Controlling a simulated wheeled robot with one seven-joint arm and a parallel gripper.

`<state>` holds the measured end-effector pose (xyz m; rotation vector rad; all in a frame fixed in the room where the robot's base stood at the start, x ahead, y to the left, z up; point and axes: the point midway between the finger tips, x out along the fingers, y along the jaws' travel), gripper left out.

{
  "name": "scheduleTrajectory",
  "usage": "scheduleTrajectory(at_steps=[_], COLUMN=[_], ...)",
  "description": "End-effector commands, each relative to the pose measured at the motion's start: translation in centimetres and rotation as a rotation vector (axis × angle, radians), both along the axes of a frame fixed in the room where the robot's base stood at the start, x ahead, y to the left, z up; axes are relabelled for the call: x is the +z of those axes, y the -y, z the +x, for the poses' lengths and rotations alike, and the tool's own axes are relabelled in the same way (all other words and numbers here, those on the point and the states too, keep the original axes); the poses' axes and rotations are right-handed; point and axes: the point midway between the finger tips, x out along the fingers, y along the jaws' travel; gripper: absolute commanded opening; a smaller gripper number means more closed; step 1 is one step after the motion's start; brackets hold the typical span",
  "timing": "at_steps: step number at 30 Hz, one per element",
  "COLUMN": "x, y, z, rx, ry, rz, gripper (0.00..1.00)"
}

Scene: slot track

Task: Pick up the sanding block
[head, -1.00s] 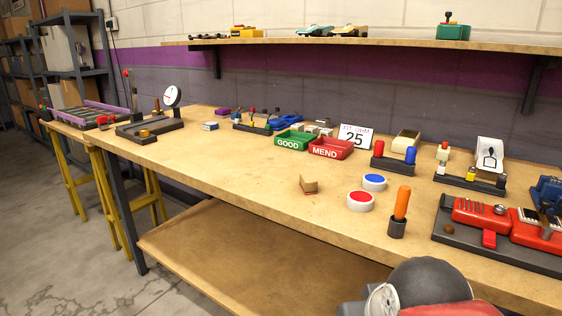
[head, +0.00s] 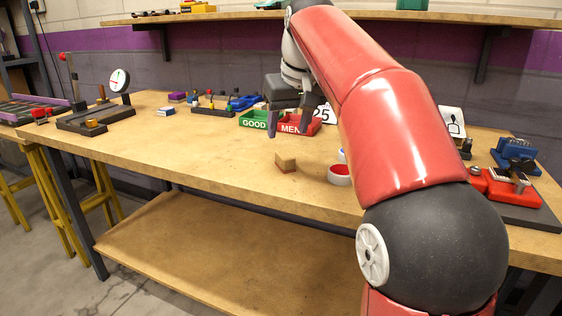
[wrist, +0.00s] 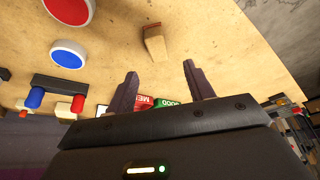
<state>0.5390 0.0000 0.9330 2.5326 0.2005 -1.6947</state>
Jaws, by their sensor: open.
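The sanding block (head: 286,162) is a small tan block with a reddish-brown base, lying on the bare wooden bench top. In the wrist view the sanding block (wrist: 155,42) lies beyond the fingertips, roughly between their lines. My gripper (head: 292,122) is open and empty, pointing down above the bench just behind the block in the head view. Its two dark fingers (wrist: 158,75) are spread apart in the wrist view. Nothing covers the block.
A red-topped round button (head: 340,175) stands right of the block; the blue-topped one (wrist: 68,54) is beside it. Green GOOD (head: 254,119) and red MEND (head: 310,128) trays stand behind. A dial gauge stand (head: 96,119) is at left. The bench (head: 190,165) left of the block is clear.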

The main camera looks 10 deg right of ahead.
Motion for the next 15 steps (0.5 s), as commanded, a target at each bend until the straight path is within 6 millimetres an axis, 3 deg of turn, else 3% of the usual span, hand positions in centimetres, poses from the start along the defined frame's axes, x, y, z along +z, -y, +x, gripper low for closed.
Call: scheduleTrajectory(at_steps=[15], x=[-6.4], y=[0.0], z=[2.0], rx=[0.000], ry=[0.000], rz=[0.000], gripper=[0.53])
